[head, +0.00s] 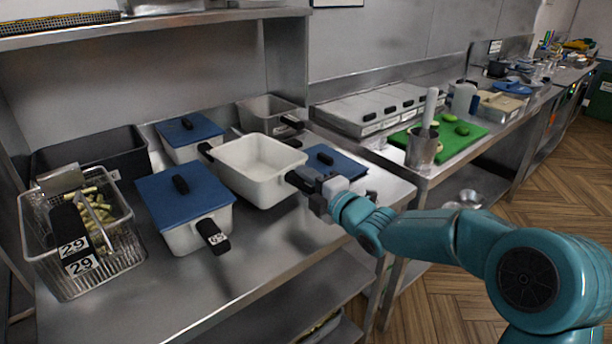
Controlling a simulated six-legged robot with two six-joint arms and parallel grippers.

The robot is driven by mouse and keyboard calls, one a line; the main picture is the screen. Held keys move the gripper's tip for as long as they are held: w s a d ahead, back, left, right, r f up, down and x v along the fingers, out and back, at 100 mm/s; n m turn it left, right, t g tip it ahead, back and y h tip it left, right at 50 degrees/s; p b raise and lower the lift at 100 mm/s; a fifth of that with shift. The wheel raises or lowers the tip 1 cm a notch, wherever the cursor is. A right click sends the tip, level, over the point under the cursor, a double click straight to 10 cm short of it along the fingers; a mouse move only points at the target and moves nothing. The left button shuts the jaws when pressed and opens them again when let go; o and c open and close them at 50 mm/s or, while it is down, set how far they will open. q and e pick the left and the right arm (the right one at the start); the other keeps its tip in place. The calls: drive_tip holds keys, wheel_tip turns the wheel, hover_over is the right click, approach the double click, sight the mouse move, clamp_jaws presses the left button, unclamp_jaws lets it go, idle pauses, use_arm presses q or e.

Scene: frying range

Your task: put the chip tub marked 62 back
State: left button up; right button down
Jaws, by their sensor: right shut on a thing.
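A white open, empty tub (258,170) with black handles sits among the lidded tubs at the back of the steel table. My right gripper (310,188) is shut on its near right handle, and the arm comes in from the right. The tub looks level; I cannot tell whether it rests on the table or hangs just above it. Its number is hidden by the gripper, so I cannot read whether it is 62. My left gripper is not in view.
A blue-lidded tub (184,194) stands left of it, its handle label small and hard to read. Other blue-lidded tubs stand behind (202,130) and to the right (345,168). A wire basket (110,262) marked 29 holds chips. The steel table's front (250,285) is clear.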

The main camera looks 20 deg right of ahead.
drive_tip(key=shift+f, duration=1)
drive_tip(key=shift+f+b, duration=0.35)
drive_tip(key=shift+b, duration=0.6)
drive_tip(key=c, duration=0.8)
unclamp_jaws()
drive_tip(key=b+v, duration=0.2)
drive_tip(key=v, duration=1.4)
drive_tip(key=shift+s, duration=0.2)
